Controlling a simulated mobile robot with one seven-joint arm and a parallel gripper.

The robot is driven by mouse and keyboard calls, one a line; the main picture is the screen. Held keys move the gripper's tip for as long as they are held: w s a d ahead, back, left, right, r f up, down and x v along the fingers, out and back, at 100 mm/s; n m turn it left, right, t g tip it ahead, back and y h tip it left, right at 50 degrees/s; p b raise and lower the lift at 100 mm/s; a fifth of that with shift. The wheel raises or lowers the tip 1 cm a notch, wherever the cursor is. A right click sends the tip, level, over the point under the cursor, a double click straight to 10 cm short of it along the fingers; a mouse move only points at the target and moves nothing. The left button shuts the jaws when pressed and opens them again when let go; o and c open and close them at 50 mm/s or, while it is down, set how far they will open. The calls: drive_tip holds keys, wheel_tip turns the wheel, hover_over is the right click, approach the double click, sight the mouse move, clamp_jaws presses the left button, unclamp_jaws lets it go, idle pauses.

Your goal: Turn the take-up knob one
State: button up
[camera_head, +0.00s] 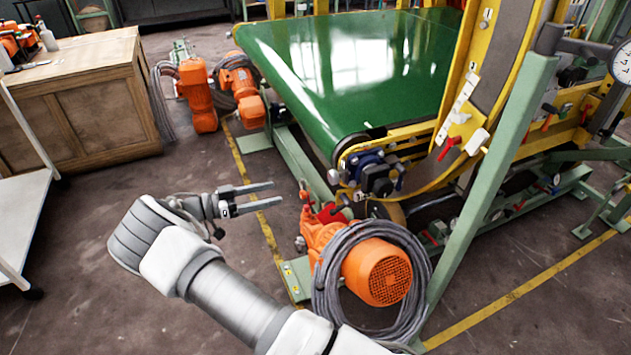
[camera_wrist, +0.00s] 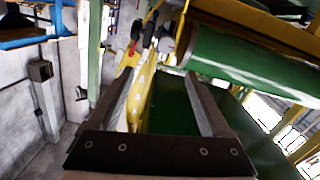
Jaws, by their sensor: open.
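My gripper (camera_head: 268,194) is open and empty. It hangs in the air left of the green conveyor's near end, its two fingers pointing right. In the wrist view my gripper (camera_wrist: 162,78) shows its fingers apart with nothing between them. A black knob-like part (camera_head: 380,181) sits with a dark blue block at the conveyor's near roller end, right of the fingertips and apart from them. I cannot tell for sure whether it is take-up knob one. I cannot make out this part clearly in the wrist view.
An orange motor (camera_head: 378,272) with coiled grey cable stands below and right of my gripper. The green belt (camera_head: 345,65) lies beyond. A slanted green post (camera_head: 497,180) rises at right. A wooden cabinet (camera_head: 80,100) stands at left. Floor between cabinet and conveyor is partly clear.

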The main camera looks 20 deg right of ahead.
sight(330, 178)
drive_tip(key=shift+t+h, duration=0.3)
drive_tip(key=d, duration=0.5)
drive_tip(key=w+d+f+b, duration=0.1)
drive_tip(key=d, duration=1)
drive_tip(key=shift+w+d+f+b, duration=0.15)
drive_tip(key=shift+w+f+b, duration=0.05)
drive_tip(key=shift+b, duration=0.2)
clamp_jaws()
